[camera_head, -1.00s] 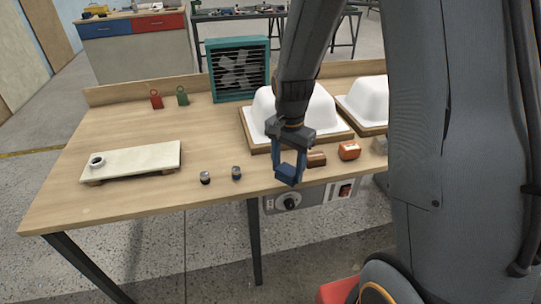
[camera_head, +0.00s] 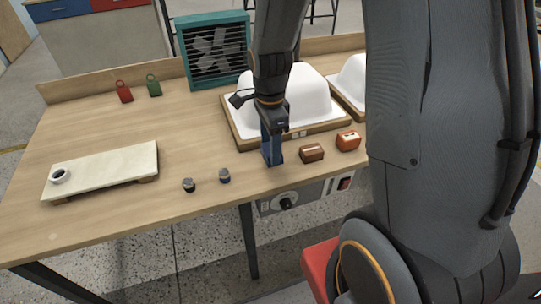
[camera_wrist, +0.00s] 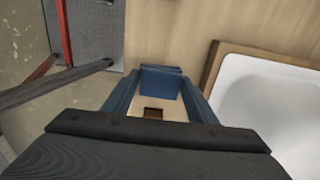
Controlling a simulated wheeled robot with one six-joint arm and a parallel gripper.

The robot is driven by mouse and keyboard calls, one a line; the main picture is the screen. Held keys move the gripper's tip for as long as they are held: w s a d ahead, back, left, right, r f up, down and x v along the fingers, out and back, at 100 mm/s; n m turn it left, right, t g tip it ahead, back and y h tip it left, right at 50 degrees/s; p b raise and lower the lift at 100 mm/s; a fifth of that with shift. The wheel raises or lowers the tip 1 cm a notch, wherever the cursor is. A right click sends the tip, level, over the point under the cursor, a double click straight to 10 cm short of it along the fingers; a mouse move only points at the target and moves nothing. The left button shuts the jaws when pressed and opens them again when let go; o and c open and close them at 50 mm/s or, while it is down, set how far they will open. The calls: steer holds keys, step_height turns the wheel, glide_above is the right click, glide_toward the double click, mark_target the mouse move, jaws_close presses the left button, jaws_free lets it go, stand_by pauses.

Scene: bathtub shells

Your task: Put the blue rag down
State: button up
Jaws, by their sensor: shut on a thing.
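The blue rag (camera_head: 273,158) is a small dark blue block at the tips of my gripper (camera_head: 272,150), low at the front edge area of the workbench. My gripper points down and is shut on it. In the wrist view the rag (camera_wrist: 160,82) shows between the blue fingers, above bare wood. The fingers hide part of it in the head view, and I cannot tell whether its underside touches the bench top.
A brown block (camera_head: 311,152) and an orange block (camera_head: 348,140) stand just right of the rag. A white tub shell (camera_head: 300,95) on a wooden base is behind. Two small dark knobs (camera_head: 224,176) (camera_head: 189,185) stand left. The bench (camera_head: 120,130) is clear mid-left.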

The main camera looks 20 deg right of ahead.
steer(key=shift+f, duration=2)
steer(key=shift+f, duration=0.15)
steer(key=o, duration=1.2)
